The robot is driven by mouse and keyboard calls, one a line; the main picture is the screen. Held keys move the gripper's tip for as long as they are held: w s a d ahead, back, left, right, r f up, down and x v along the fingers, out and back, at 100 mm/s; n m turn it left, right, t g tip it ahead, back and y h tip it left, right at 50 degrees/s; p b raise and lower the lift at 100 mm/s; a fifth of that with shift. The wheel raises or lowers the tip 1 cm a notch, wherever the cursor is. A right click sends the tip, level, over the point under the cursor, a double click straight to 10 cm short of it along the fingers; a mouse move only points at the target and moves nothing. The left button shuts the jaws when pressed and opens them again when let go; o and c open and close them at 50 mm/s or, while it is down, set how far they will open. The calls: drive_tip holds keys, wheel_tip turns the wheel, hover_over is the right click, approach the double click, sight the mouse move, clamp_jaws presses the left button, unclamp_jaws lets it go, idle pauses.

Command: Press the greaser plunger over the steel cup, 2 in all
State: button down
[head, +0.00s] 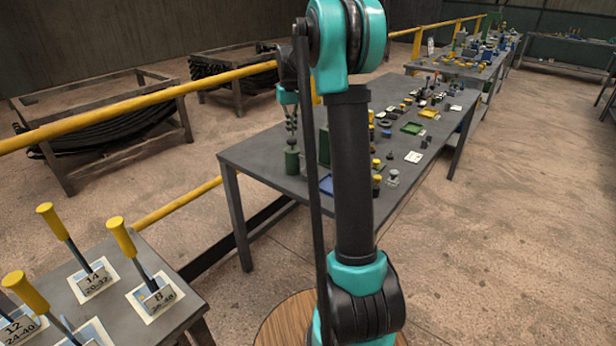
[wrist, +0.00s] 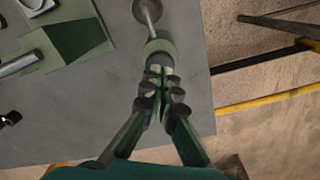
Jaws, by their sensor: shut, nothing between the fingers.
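The greaser (head: 291,160) is a green upright can near the left end of the grey table in the head view. In the wrist view its green top (wrist: 159,46) shows just past my fingertips, with a thin steel rod-like spout (wrist: 150,14) reaching to the top edge. A round grey shape (wrist: 146,8) under that spout may be the steel cup; it is cut off. My gripper (wrist: 163,82) is shut and empty, directly above the greaser in the head view (head: 291,128). Fingertips overlap the top, so I cannot tell whether they touch the plunger.
A green block (wrist: 80,42) and a steel cylinder (wrist: 18,64) lie left of the greaser in the wrist view. Several small parts and trays (head: 412,128) cover the table further back. A yellow rail (head: 130,105) runs along the left. Yellow-handled levers (head: 120,236) stand at front left.

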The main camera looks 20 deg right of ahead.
wheel_tip(320, 180, up, 6)
idle(0.6)
drive_tip(key=shift+s, duration=0.1)
drive_tip(key=s+a+f+t, duration=0.1)
drive_tip(key=s+f, duration=0.6)
drive_tip(key=s, duration=0.5)
drive_tip(key=s+a+f+t, duration=0.1)
drive_tip(key=s+f, duration=0.6)
drive_tip(key=s, duration=0.5)
drive_tip(key=s+a+f+m+t, duration=0.1)
drive_tip(key=s+f+t, duration=0.1)
drive_tip(key=s+f, duration=0.5)
drive_tip(key=s, duration=0.6)
drive_tip(key=shift+a+f, duration=0.15)
drive_tip(key=shift+f, duration=0.2)
